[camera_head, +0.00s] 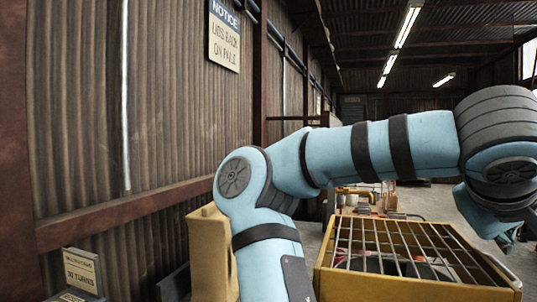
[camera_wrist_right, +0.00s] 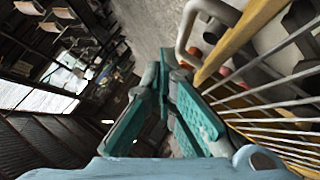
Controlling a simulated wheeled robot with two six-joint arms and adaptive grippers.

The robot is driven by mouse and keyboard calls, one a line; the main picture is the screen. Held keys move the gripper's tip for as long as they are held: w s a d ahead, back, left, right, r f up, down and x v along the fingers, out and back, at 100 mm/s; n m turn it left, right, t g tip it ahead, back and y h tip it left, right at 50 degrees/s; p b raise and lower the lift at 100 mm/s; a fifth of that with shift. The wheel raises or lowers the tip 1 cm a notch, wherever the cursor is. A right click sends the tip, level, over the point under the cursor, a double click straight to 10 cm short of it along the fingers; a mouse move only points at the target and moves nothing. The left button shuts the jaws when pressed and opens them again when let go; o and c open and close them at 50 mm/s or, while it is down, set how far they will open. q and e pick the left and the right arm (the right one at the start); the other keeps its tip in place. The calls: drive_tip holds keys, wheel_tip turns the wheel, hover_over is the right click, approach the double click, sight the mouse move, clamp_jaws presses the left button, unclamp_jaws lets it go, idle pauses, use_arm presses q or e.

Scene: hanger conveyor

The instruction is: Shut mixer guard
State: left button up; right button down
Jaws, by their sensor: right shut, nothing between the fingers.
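The mixer guard is a yellow-framed grille of pale bars (camera_head: 412,238) over a yellow box-shaped mixer (camera_head: 410,289) at the lower right of the head view. Dark and reddish shapes show beneath the bars. I cannot tell whether the guard lies fully flat. In the wrist view its bars (camera_wrist_right: 272,128) and yellow frame (camera_wrist_right: 243,35) fill the right side. My right gripper (camera_wrist_right: 180,75) is shut and empty, beside the guard's frame, with teal fingers together. In the head view only a little of it (camera_head: 508,238) shows, right of the mixer. My left gripper is out of view.
A grey bent tube (camera_wrist_right: 186,28) stands near my fingertips in the wrist view. A yellow upright panel (camera_head: 208,255) stands left of my arm. A small instruction sign (camera_head: 80,270) is at the lower left. A corrugated wall (camera_head: 170,100) runs along the left.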

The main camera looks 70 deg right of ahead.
drive_tip(key=shift+s+f+b, duration=0.2)
drive_tip(key=shift+f+b, duration=0.2)
drive_tip(key=shift+f, duration=0.2)
drive_tip(key=shift+s+f+b, duration=0.2)
drive_tip(key=shift+f+b, duration=0.15)
drive_tip(key=shift+f, duration=0.25)
drive_tip(key=w+a+r+p, duration=0.2)
drive_tip(key=a+r+p, duration=0.4)
drive_tip(key=r, duration=0.5)
drive_tip(key=shift+w+a+p, duration=0.2)
drive_tip(key=shift+a+p, duration=0.1)
drive_tip(key=shift+a, duration=0.2)
drive_tip(key=shift+a, duration=0.1)
drive_tip(key=shift+f, duration=0.1)
